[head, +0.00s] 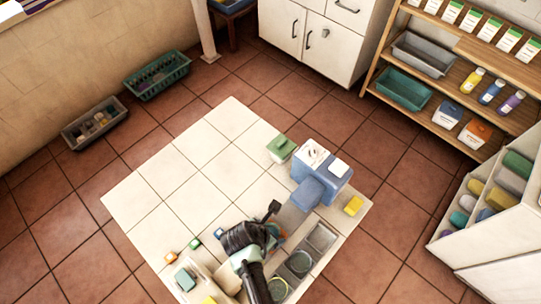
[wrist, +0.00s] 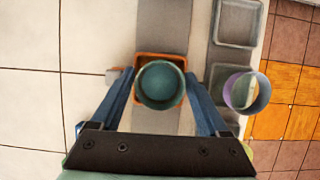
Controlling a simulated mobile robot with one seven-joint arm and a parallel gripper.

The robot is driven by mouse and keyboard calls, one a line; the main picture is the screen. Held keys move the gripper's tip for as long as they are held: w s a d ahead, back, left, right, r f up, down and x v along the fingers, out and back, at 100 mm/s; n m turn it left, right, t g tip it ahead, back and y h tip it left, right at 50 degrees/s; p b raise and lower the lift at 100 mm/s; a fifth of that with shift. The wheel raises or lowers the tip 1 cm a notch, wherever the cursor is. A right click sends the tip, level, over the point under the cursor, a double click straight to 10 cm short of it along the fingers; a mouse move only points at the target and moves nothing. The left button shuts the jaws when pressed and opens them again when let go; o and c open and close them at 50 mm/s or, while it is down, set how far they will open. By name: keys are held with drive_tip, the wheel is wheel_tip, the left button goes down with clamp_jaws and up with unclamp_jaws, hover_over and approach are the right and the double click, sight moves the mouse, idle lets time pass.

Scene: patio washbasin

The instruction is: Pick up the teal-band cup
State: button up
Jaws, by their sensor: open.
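The teal-band cup (wrist: 161,86) shows from above in the wrist view, its round teal mouth over an orange square holder (wrist: 142,59). My gripper (wrist: 159,76) is open, with one blue finger on each side of the cup. In the head view my gripper (head: 272,216) is over the grey strip of the tiled surface, and my arm hides most of the cup there.
A cup with a purple rim (wrist: 246,92) stands to the right in the wrist view, by a grey tray (wrist: 237,22). In the head view a blue dispenser-like block (head: 333,181) and a green-lidded box (head: 281,147) stand behind the gripper. The pale tiles at left are mostly clear.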

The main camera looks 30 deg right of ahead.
drive_tip(key=c, duration=1.1)
